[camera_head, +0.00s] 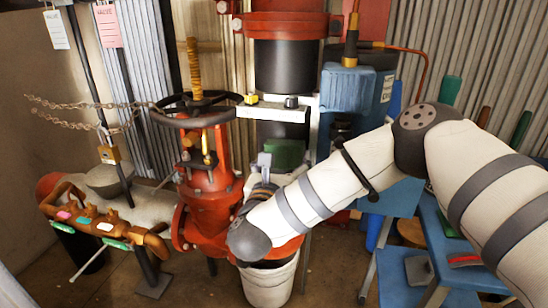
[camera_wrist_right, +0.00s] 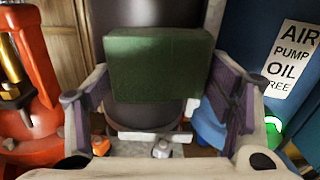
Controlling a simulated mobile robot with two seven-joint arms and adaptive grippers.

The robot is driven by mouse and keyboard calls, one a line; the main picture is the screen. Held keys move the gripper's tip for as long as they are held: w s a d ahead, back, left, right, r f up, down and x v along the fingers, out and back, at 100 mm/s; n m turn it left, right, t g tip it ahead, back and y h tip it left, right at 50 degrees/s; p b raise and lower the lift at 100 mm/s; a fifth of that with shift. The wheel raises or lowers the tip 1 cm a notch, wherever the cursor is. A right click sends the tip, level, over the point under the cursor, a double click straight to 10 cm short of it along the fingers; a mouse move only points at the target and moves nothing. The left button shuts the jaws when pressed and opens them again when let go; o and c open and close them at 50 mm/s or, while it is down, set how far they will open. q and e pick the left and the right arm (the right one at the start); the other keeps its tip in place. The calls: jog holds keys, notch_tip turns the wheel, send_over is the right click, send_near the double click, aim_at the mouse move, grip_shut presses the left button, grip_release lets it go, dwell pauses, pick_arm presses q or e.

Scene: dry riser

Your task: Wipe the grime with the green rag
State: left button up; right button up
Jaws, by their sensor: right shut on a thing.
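The green rag (camera_head: 286,153) looks like a thick folded block, in front of the dark upright cylinder (camera_head: 285,68). My right gripper (camera_head: 270,163) is shut on it. In the right wrist view the rag (camera_wrist_right: 158,62) sits between the two fingers of the gripper (camera_wrist_right: 160,85), its broad face toward the camera. The dark cylinder shows behind it; I cannot tell whether the rag touches it. No grime patch can be made out clearly; the rag and gripper hide part of the surface. My left gripper is not in view.
A red valve (camera_head: 205,185) with a black handwheel (camera_head: 198,103) stands left of the cylinder. A white bucket (camera_head: 270,284) is below my right forearm. A blue pump (camera_head: 352,95) is right of the cylinder. A blue bench (camera_head: 458,262) stands at lower right.

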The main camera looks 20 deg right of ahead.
jog(key=shift+w+a+f, duration=0.2)
jog(key=shift+a+f, duration=0.05)
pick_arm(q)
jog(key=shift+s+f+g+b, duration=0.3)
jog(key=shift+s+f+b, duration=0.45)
pick_arm(e)
jog(key=w+a, duration=0.2)
jog(key=shift+a+r, duration=0.15)
jog(key=shift+a, duration=0.2)
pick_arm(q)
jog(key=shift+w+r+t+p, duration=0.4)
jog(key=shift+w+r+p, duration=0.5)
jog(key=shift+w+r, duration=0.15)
pick_arm(e)
jog(key=v, duration=0.6)
